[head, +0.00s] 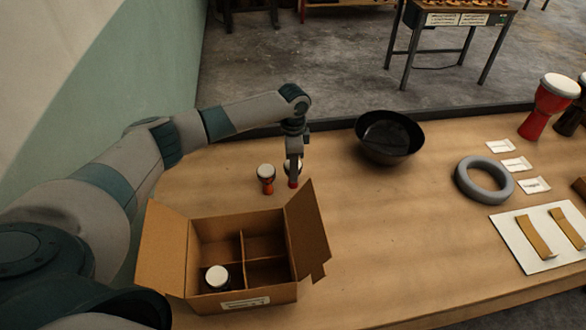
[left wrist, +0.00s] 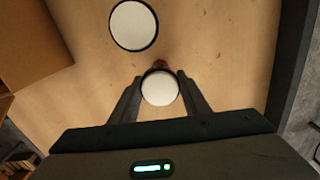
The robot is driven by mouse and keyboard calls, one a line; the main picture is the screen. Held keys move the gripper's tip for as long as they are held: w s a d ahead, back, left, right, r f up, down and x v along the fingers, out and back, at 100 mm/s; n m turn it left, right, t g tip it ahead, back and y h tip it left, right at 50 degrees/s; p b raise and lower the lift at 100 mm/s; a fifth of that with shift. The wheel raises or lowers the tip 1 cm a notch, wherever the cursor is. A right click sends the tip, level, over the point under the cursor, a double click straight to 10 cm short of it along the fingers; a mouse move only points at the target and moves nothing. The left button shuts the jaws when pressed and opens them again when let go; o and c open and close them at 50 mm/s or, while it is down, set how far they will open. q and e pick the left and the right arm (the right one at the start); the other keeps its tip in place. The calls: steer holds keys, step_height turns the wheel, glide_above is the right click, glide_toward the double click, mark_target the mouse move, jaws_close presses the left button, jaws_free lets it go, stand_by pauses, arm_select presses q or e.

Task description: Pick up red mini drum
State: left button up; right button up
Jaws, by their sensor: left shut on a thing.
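A small drum with a white head and a red base (head: 292,184) stands on the table behind the cardboard box, partly hidden by my gripper. My left gripper (head: 293,170) points down over it and is shut on it. In the left wrist view the drum's white head (left wrist: 160,89) sits between the two fingers, with a bit of red showing beyond it. A second small drum (head: 267,180), orange-red with a white head, stands just left of the gripper and apart from it. It also shows in the left wrist view (left wrist: 134,25). My right gripper is not in view.
An open cardboard box (head: 176,262) with dividers stands in front; a white-topped drum (head: 217,277) is in its front left compartment. A black bowl (head: 389,137), a grey ring (head: 485,180) and a larger red drum (head: 547,105) are to the right. The table's middle is clear.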

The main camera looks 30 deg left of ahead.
arm_select(q)
steer(key=shift+r, duration=0.15)
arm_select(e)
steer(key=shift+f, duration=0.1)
arm_select(q)
step_height(320, 180, up, 4)
steer(key=shift+w+d+f+b, duration=0.1)
steer(key=shift+b, duration=0.9)
steer(key=w+d+r+b, duration=0.2)
steer(key=d+r, duration=0.5)
steer(key=d, duration=0.4)
steer(key=shift+w+d+b, duration=0.15)
steer(key=shift+b, duration=0.4)
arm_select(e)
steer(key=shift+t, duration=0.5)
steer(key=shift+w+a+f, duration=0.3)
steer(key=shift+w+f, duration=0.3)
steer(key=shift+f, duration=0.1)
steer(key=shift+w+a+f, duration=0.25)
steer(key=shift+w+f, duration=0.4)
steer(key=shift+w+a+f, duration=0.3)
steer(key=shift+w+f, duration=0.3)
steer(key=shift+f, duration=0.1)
arm_select(q)
steer(key=shift+r, duration=0.1)
